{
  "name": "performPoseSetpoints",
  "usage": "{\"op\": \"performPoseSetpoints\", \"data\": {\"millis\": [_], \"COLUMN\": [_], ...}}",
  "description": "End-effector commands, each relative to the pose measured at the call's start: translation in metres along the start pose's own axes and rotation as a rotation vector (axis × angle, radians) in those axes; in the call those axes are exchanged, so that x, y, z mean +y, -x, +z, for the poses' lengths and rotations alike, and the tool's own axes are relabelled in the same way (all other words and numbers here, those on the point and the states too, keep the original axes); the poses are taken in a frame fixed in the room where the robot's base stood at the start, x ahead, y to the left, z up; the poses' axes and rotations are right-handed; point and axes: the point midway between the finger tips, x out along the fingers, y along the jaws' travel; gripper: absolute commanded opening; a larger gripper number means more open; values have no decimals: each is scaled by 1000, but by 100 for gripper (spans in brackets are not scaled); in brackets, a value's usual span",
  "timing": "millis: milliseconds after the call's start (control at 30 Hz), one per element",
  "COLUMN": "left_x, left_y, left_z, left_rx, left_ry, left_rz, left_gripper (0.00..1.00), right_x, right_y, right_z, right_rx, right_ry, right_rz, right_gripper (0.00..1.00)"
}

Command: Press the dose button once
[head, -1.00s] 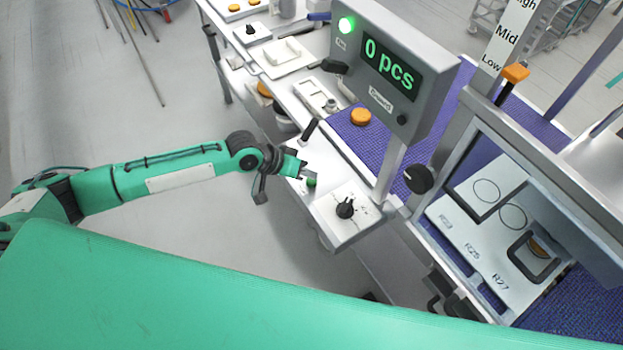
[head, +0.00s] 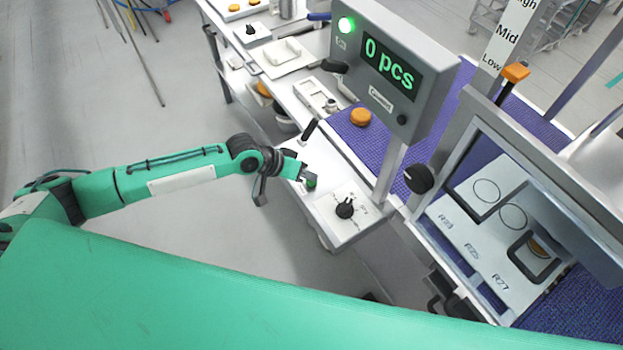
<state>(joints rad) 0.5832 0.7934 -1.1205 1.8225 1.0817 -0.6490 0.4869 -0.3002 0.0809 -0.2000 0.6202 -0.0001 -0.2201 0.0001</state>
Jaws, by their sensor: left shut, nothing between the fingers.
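A small green button (head: 311,183) sits on the white bench, beside a box with a black rotary knob (head: 345,208). I cannot read a label that names it the dose button. My left gripper (head: 302,174) is shut and empty, its tip right at the green button and partly covering it. I cannot tell whether it touches the button. The grey display box (head: 392,66) reads "0 pcs", with a lit green lamp (head: 346,24). My right gripper is not in view.
An orange round piece (head: 360,117) lies on the purple belt (head: 352,135). A metal frame with a black knob (head: 419,179) stands at right, over a white plate with ring outlines (head: 455,222). The display's post rises close right of my gripper. Open floor lies left of the bench.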

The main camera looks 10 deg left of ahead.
Motion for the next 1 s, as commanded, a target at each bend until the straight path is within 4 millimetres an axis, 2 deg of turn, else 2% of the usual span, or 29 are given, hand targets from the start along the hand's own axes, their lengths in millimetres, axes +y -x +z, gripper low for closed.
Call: {"op": "performPoseSetpoints", "data": {"millis": [1000], "left_x": [-6], "left_y": [-8], "left_z": [6], "left_rx": [-1], "left_ry": [0], "left_rz": [0], "left_gripper": [0], "right_x": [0], "right_y": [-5], "right_z": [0], "right_rx": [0], "right_ry": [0], "right_rz": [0], "right_gripper": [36]}}
